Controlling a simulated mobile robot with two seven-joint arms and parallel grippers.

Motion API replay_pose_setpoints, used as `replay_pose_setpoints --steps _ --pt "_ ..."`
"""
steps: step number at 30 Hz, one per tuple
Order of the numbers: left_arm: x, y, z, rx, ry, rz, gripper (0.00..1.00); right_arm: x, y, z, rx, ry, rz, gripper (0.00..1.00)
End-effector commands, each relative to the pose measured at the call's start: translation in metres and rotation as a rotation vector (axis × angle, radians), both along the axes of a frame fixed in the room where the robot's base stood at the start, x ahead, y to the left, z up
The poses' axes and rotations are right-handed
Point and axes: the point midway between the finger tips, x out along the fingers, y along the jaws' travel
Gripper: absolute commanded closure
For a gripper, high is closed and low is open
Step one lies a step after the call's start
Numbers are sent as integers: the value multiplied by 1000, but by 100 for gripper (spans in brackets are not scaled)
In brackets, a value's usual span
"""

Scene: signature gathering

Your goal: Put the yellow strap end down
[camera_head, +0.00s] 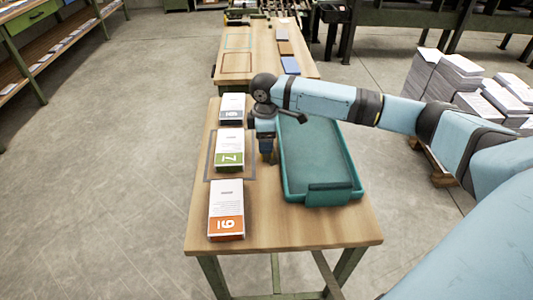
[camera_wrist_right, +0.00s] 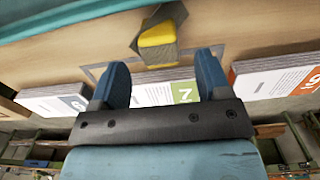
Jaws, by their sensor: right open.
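My right gripper (camera_head: 267,150) is over the table between the green-marked paper stack (camera_head: 229,150) and the teal tray (camera_head: 315,150). In the right wrist view my right gripper (camera_wrist_right: 163,62) is open, with nothing between its two blue fingers. The yellow strap end (camera_wrist_right: 157,36) lies just beyond the fingertips, on or beside a dark grey piece of strap (camera_wrist_right: 162,54). It looks apart from the fingers. In the head view the strap end is hidden behind my gripper. My left gripper is not in view.
A blue-marked stack (camera_head: 231,108) and an orange-marked stack (camera_head: 227,210) stand either side of the green one on the wooden table (camera_head: 280,226). A grey outline surrounds the green stack. A second table (camera_head: 262,62) stands behind. Tall paper piles (camera_head: 460,75) are at right.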

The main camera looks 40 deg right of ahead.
Motion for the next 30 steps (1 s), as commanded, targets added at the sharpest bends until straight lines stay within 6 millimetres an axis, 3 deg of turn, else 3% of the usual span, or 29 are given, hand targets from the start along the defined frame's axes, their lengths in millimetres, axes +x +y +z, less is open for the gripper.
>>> replay_pose_setpoints --steps 5,9,17,24,30 --pt "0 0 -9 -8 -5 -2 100 -3 -4 -28 -2 2 -1 30" --pt "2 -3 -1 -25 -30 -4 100 -3 -4 -46 -1 2 -1 30" --pt "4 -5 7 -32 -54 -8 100 -3 -4 -48 -1 1 0 30" --pt "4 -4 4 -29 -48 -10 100 -3 -3 -48 -1 1 0 85" --pt "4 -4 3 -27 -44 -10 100 -3 -3 -48 -1 1 0 89"
